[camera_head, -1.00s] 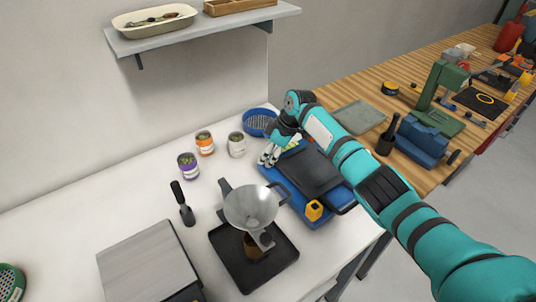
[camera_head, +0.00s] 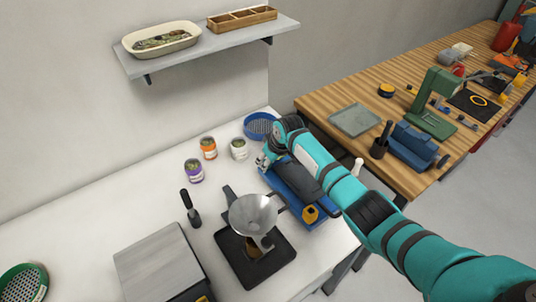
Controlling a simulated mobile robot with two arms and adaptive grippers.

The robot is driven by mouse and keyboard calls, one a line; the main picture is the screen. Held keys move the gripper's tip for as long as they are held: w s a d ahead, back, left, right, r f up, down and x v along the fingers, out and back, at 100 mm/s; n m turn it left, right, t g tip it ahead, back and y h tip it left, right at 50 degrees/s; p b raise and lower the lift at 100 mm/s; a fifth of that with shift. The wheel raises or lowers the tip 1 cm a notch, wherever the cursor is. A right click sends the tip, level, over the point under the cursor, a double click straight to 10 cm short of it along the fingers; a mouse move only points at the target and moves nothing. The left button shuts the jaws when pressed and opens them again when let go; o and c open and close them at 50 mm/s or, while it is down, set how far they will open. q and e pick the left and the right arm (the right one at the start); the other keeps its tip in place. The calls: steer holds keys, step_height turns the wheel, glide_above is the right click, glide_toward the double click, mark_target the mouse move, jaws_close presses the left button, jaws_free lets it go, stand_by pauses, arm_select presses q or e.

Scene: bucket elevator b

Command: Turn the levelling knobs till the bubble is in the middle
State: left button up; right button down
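A blue device (camera_head: 284,184) with a dark top stands on the white table, partly hidden by my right arm. A small yellow part (camera_head: 310,214) sits at its near corner. My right gripper (camera_head: 261,162) is at the device's far left corner, small and mostly covered by its own wrist. I cannot tell whether its fingers are open or touch anything. No levelling knob or bubble can be made out in this view. My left gripper is not in view.
A metal funnel (camera_head: 254,215) stands over a black tray (camera_head: 279,262). Several small cans, including an orange one (camera_head: 208,148), and a blue sieve (camera_head: 259,126) are near the wall. A wooden bench (camera_head: 330,100) with tools is at right.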

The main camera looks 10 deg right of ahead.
steer(key=m, duration=0.1)
steer(key=m+p, duration=0.1)
steer(key=shift+a+r+m+h, duration=0.15)
steer(key=shift+m+h, duration=0.15)
steer(key=shift+h, duration=0.1)
steer(key=shift+m+t+h+p, duration=0.45)
steer(key=shift+m+p, duration=0.25)
steer(key=shift+m, duration=0.6)
steer(key=c, duration=1)
jaws_free()
